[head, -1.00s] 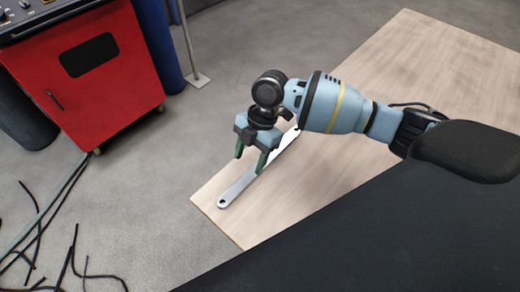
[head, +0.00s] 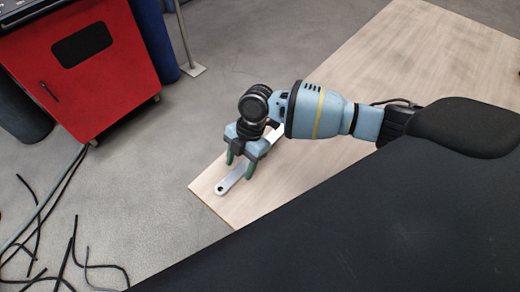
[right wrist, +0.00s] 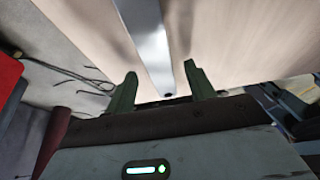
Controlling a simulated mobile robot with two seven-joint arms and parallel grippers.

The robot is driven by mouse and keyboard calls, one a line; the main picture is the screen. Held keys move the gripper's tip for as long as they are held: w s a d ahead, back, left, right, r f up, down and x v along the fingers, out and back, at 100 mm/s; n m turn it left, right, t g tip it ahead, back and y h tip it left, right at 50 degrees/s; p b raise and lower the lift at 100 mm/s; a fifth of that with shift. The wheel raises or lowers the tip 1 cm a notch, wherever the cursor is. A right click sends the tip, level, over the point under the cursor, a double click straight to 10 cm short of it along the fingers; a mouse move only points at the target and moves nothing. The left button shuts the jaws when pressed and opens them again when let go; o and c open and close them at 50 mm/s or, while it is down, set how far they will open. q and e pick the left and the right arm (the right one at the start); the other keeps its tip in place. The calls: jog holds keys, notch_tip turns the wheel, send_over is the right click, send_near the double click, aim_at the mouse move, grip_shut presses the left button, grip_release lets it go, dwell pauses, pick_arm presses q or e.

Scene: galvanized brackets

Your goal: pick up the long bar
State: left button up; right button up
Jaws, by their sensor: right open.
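The long bar (head: 233,181) is a flat, silvery metal strip with a hole near its end. It lies on the pale wooden board (head: 212,187), close to the board's left corner. My right gripper (head: 238,170) is over the bar, its green fingers apart on either side of it. My arm hides the bar's far part in the head view. In the right wrist view the bar (right wrist: 148,45) runs between the two open fingers (right wrist: 158,85), with its holed end near them. I cannot tell the exact height of the fingertips above the board. My left gripper is not in view.
A red cabinet (head: 85,70) stands at the upper left, beside a dark blue cylinder (head: 150,40) and a post on a flat base (head: 184,74). Black cables (head: 65,245) lie on the grey floor at the lower left. The board's far right part is clear.

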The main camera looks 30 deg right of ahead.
jog(key=shift+s+a+f, duration=0.1)
jog(key=shift+a+f, duration=0.1)
jog(key=shift+f, duration=0.25)
grip_shut()
jog(key=shift+r, duration=0.1)
jog(key=shift+r, duration=0.25)
jog(key=r, duration=0.3)
jog(key=shift+s, duration=0.4)
jog(key=s, duration=0.5)
jog(key=s+a+r, duration=0.1)
jog(key=s, duration=0.4)
jog(key=s+a+p, duration=0.1)
jog(key=s, duration=0.4)
jog(key=shift+r, duration=0.2)
jog(key=shift+d, duration=0.1)
